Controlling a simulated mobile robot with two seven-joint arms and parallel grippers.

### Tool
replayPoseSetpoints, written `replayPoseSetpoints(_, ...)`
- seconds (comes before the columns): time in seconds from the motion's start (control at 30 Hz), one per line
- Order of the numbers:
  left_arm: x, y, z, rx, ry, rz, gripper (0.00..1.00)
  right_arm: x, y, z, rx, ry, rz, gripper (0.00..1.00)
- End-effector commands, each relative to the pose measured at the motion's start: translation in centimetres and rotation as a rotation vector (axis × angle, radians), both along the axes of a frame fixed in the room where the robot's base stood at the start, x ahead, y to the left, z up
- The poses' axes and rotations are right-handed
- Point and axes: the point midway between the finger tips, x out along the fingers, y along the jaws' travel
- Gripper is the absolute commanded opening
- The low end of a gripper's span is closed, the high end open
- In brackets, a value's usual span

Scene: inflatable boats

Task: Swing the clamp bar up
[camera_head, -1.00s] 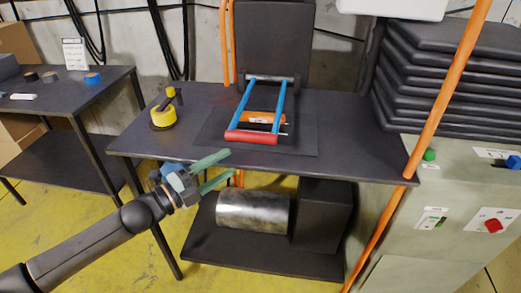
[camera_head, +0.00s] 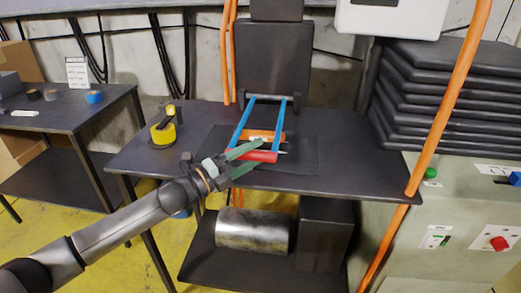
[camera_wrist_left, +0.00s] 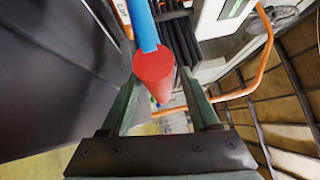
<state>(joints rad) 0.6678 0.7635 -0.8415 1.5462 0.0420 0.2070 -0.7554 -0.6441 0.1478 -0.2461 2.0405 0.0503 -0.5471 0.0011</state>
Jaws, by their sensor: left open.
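The clamp bar has two blue side arms (camera_head: 241,122) and a red cross grip (camera_head: 266,156). It lies low over the dark bench, its blue arms running back to a hinge at the upright dark plate. My left gripper (camera_head: 259,154) is open at the red grip, with its green fingers on either side of it. In the left wrist view the red grip (camera_wrist_left: 153,72) shows end-on between the two fingers, with one blue arm (camera_wrist_left: 145,28) beyond it. I cannot tell whether a finger touches it. My right gripper is not in view.
An orange part (camera_head: 262,134) lies between the blue arms. A yellow tape roll on a stand (camera_head: 163,133) is at the bench's left. An orange pole (camera_head: 436,110) crosses the bench's right front. A metal cylinder (camera_head: 252,231) lies on the shelf below.

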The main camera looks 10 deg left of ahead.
Motion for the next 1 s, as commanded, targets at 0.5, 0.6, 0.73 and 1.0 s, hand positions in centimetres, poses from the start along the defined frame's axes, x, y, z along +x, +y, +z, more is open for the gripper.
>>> replayPoseSetpoints(0.5,1.9,-1.6,0.3,0.0,0.001,0.001,0.62,0.0,0.0,-0.1,0.0,0.001,-0.001,0.0)
replayPoseSetpoints(0.6,1.9,-1.6,0.3,0.0,0.001,0.001,0.56,0.0,0.0,-0.1,0.0,0.001,-0.001,0.0)
replayPoseSetpoints(0.73,1.9,-1.6,0.3,0.0,0.001,0.001,0.42,0.0,0.0,-0.1,0.001,0.001,-0.003,0.0)
replayPoseSetpoints(1.0,1.9,-1.6,0.3,-0.002,0.0,0.001,0.11,0.0,0.1,-0.1,0.003,0.001,-0.003,0.0)
